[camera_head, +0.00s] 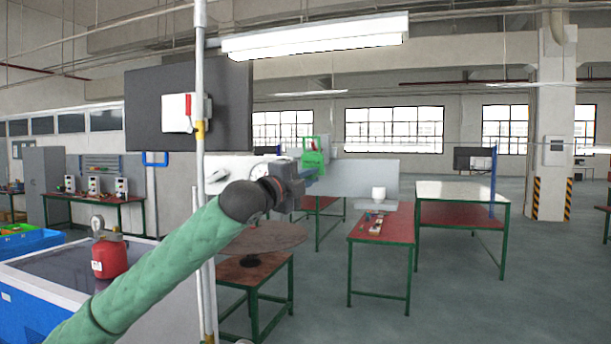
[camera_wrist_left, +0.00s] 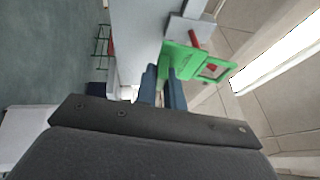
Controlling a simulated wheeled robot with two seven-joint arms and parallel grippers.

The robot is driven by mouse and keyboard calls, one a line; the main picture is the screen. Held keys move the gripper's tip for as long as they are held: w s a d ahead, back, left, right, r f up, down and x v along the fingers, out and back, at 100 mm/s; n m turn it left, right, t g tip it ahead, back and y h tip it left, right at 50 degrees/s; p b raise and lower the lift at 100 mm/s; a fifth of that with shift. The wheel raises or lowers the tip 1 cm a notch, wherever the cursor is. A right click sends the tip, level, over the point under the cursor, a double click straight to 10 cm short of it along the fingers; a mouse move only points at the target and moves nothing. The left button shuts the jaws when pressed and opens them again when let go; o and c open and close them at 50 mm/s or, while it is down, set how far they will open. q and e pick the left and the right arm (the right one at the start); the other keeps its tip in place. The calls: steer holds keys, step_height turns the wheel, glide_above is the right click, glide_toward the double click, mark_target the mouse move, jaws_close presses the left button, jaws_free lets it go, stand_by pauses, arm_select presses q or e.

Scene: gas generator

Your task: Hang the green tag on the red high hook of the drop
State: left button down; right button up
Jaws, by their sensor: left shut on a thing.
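My left gripper (camera_head: 313,174) is shut on the green tag (camera_head: 314,160), a flat plate with an open loop at its top. In the left wrist view the tag (camera_wrist_left: 182,58) stands out from between the blue fingers (camera_wrist_left: 163,88), its loop to the right. A red piece that looks like the hook (camera_wrist_left: 194,39) rises behind the tag from a grey box (camera_wrist_left: 186,28), and red shows inside the loop. In the head view a little red (camera_head: 313,144) shows within the loop too. I cannot tell whether the hook passes through the loop.
A pale panel (camera_head: 358,178) stands behind the tag. A dark board with a white, red-levered box (camera_head: 177,113) and a vertical pole (camera_head: 200,60) are at left. A red-topped table (camera_head: 385,224) stands beyond at right.

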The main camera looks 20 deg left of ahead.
arm_select(q)
steer(key=shift+w+p, duration=0.55)
steer(key=shift+w, duration=0.85)
steer(key=shift+w+f, duration=0.25)
steer(key=shift+w, duration=0.25)
steer(key=shift+w+f, duration=0.2)
steer(key=shift+w, duration=0.25)
steer(key=shift+w+f, duration=0.3)
steer(key=shift+f, duration=0.2)
steer(key=c, duration=1.4)
jaws_free()
